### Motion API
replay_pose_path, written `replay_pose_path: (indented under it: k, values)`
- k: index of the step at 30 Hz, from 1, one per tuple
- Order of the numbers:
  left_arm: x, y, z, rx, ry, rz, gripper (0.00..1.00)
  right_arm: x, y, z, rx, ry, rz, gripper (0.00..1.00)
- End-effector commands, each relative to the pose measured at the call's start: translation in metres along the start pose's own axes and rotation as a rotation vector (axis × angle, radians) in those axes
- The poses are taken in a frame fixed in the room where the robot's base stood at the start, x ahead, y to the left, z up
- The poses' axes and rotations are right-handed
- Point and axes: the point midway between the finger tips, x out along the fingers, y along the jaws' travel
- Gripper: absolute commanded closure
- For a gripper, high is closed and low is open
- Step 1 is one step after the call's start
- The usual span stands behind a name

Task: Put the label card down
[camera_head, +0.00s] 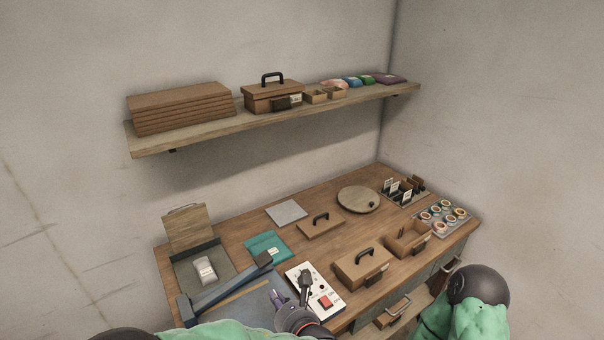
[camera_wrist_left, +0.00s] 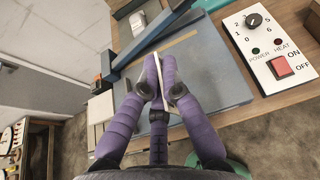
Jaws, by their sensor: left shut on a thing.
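My left gripper (camera_head: 277,297) is low over the front of the bench, above the blue-grey board (camera_head: 237,312). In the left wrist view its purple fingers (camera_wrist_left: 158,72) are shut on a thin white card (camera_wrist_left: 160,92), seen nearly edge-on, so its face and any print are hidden. The board also shows below the fingers in the left wrist view (camera_wrist_left: 208,72). In the head view the card is too small to make out. My right arm is at the lower right; its gripper is out of view.
A blue bar (camera_head: 225,288) lies along the board's far side. A white control box (camera_head: 318,289) with a red switch stands to the right. A teal pad (camera_head: 264,243), wooden boxes (camera_head: 362,268) and a round board (camera_head: 358,199) are beyond. Bare wood shows between them.

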Motion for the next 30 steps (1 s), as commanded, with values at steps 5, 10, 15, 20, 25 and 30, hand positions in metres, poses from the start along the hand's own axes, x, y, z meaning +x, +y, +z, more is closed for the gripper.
replay_pose_path:
  k: [5, 10, 15, 20, 25, 30]
  values:
    - [0.05, 0.019, 0.006, 0.026, 0.002, -0.061, 1.0, 0.011, 0.004, 0.0, 0.0, 0.0, 0.0, 0.6]
    - [0.085, 0.04, 0.01, 0.054, 0.001, -0.13, 1.0, 0.019, 0.007, -0.001, 0.0, 0.0, 0.0, 0.6]
    - [0.106, 0.058, 0.01, 0.077, 0.001, -0.184, 1.0, 0.024, 0.008, -0.001, 0.0, 0.0, 0.0, 0.6]
    - [0.115, 0.067, 0.008, 0.089, 0.001, -0.213, 1.0, 0.026, 0.009, -0.001, 0.0, 0.0, 0.0, 0.6]
    - [0.117, 0.069, 0.008, 0.091, 0.0, -0.223, 1.0, 0.026, 0.009, -0.001, 0.0, 0.0, 0.0, 0.6]
    - [0.116, 0.069, 0.008, 0.091, 0.0, -0.224, 1.0, 0.026, 0.009, -0.001, 0.0, 0.0, 0.0, 0.6]
